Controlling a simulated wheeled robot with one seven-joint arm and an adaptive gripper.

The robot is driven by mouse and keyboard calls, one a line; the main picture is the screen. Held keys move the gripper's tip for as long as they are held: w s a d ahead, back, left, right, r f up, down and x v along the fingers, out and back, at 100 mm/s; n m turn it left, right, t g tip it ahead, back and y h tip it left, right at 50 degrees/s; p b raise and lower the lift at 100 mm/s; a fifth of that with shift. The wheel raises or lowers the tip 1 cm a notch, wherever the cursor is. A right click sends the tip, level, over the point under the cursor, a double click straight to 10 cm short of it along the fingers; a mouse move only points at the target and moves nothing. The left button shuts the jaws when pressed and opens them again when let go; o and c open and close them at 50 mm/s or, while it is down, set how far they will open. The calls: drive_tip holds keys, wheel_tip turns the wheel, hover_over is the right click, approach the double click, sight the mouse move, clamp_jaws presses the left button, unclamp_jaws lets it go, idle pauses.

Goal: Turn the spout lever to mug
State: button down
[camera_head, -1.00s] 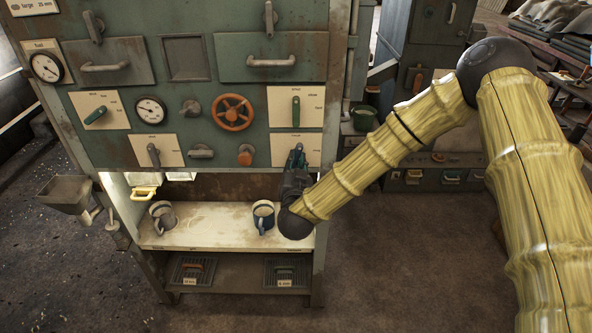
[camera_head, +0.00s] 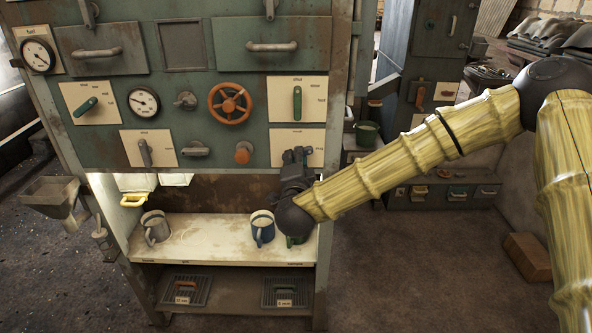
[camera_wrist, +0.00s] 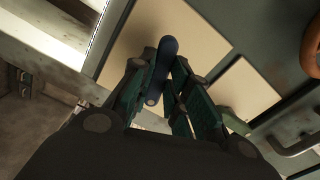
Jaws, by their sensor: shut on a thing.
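The dark blue spout lever (camera_wrist: 164,62) shows in the wrist view against a cream plate, standing between my fingers. My gripper (camera_wrist: 159,76) is shut on it, one finger on each side. In the head view my gripper (camera_head: 296,155) is in front of the lower right cream plate (camera_head: 315,140) and hides the lever and part of the labels. Below, on the pale shelf, stand a grey mug (camera_head: 155,228), a blue mug (camera_head: 262,228) and a green mug (camera_head: 297,240), the last partly hidden by my wrist.
Above is another cream plate with a green upright lever (camera_head: 297,103). An orange handwheel (camera_head: 230,103) and an orange knob (camera_head: 243,153) sit to the left. Open floor lies right of the cabinet.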

drive_tip(key=shift+m+b, duration=1.45)
drive_tip(key=shift+m, duration=0.45)
drive_tip(key=c, duration=1.4)
unclamp_jaws()
drive_tip(key=shift+o, duration=0.2)
drive_tip(key=s, duration=1.2)
